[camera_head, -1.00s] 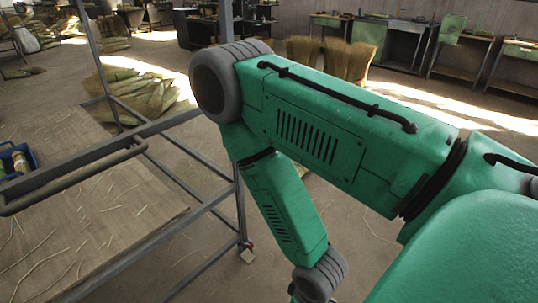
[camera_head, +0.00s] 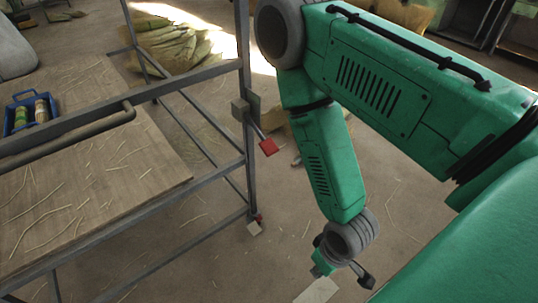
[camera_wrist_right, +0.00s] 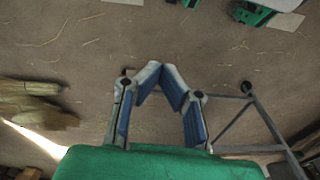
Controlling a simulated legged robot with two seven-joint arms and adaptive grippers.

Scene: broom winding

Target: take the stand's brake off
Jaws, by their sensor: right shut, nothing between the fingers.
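The stand (camera_head: 250,172) is a grey metal frame at left centre in the head view. On its near right post is a grey block with a short lever ending in a red tip (camera_head: 268,147), hanging down to the right. A smaller red piece (camera_head: 258,218) shows at the foot of that post. My right arm comes down right of the post, its wrist (camera_head: 349,240) apart from the lever. My right gripper (camera_wrist_right: 160,70) is shut and empty in the wrist view, over bare floor. Bars of a frame (camera_wrist_right: 262,115) show to its right. My left gripper is not in view.
A wooden board (camera_head: 100,185) with loose straws lies within the stand's frame at the left. A blue crate (camera_head: 32,112) with rolls inside sits on it. Broom straw (camera_head: 165,42) is piled behind. The floor right of the post is mostly clear.

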